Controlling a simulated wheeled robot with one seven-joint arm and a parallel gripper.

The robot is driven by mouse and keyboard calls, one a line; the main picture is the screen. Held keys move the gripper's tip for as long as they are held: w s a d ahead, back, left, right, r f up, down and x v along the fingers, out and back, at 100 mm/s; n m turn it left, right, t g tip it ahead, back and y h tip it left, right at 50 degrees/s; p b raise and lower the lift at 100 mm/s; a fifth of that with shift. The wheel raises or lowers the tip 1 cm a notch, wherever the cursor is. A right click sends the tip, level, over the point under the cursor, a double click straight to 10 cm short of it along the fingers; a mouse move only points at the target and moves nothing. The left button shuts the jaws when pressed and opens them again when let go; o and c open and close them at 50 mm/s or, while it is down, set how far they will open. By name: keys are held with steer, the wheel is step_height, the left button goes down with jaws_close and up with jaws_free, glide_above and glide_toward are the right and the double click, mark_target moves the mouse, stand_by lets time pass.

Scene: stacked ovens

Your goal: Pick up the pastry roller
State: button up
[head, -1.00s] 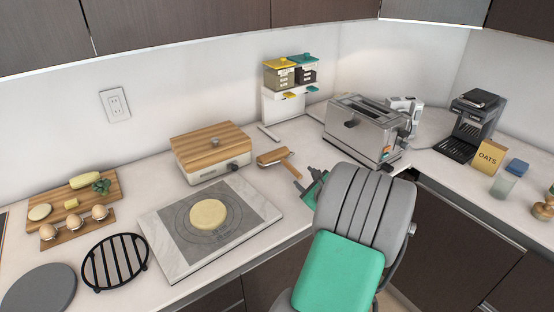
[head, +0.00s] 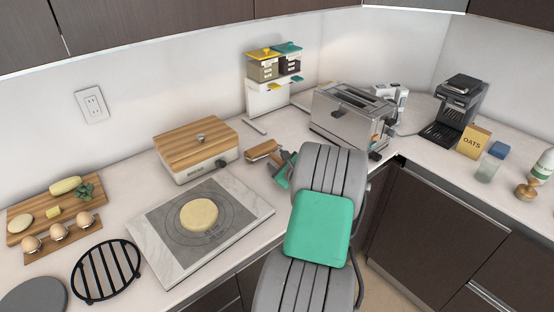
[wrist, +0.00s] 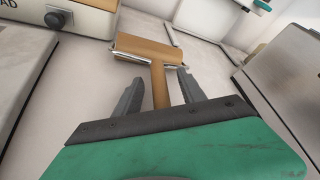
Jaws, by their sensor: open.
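The pastry roller (head: 262,149) lies on the counter between the wood-topped box and the toaster. It has a short wooden cylinder on a metal frame and a wooden handle. In the wrist view the roller (wrist: 148,48) is at the top, and its handle runs down between the two fingers of my gripper (wrist: 159,88). The fingers are open, one on each side of the handle, with visible gaps. In the head view my gripper (head: 285,163) is at the handle, and my arm hides part of it.
The wood-topped box (head: 197,150) stands left of the roller, and the toaster (head: 350,118) stands to its right. A marble board (head: 165,261) with flattened dough (head: 199,214) lies in front of the box. A container stand (head: 266,98) is behind the roller.

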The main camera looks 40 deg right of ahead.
steer(key=shift+c, duration=0.5)
jaws_close()
